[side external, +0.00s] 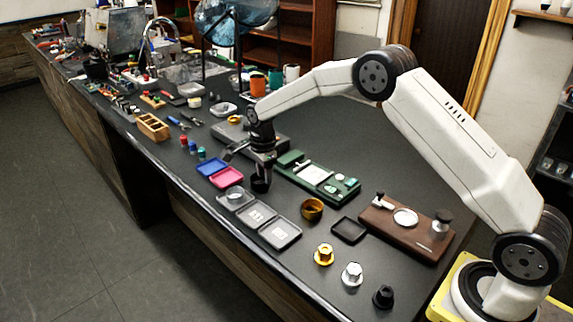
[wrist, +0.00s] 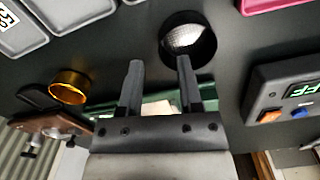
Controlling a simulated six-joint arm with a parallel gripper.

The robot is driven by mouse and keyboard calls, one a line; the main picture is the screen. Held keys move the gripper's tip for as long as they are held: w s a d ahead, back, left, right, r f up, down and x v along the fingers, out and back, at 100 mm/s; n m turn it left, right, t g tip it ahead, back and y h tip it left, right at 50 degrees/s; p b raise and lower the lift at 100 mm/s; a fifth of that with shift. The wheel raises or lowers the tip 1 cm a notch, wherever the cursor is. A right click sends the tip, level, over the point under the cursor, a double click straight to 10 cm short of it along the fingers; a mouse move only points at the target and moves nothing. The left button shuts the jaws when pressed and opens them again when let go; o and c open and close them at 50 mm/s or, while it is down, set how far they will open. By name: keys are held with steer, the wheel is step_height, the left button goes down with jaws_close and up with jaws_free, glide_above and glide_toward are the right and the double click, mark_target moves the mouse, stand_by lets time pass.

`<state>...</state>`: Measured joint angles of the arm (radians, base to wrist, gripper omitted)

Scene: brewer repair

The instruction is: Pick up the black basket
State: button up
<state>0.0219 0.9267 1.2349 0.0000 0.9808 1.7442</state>
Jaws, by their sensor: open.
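The black basket (wrist: 203,47) is a round black cup with a pale mesh bottom in the wrist view. In the side view the black basket (side external: 261,185) stands on the dark counter just below my gripper (side external: 262,160). My gripper (wrist: 160,64) is open with nothing between its fingers. In the wrist view the basket is ahead of the right finger and overlaps its tip; the left finger is clear of it. I cannot tell whether the finger touches the rim.
A gold basket (side external: 312,208) stands nearby. Pink (side external: 228,177) and blue (side external: 212,166) trays, grey trays (side external: 281,234) and a green board (side external: 315,178) surround the spot. A grey scale (wrist: 290,98) with a lit display is close at right in the wrist view. A wooden stand (side external: 405,225) is farther right.

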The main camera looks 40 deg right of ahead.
mark_target(260, 182)
steer(key=shift+f, duration=1.65)
jaws_close()
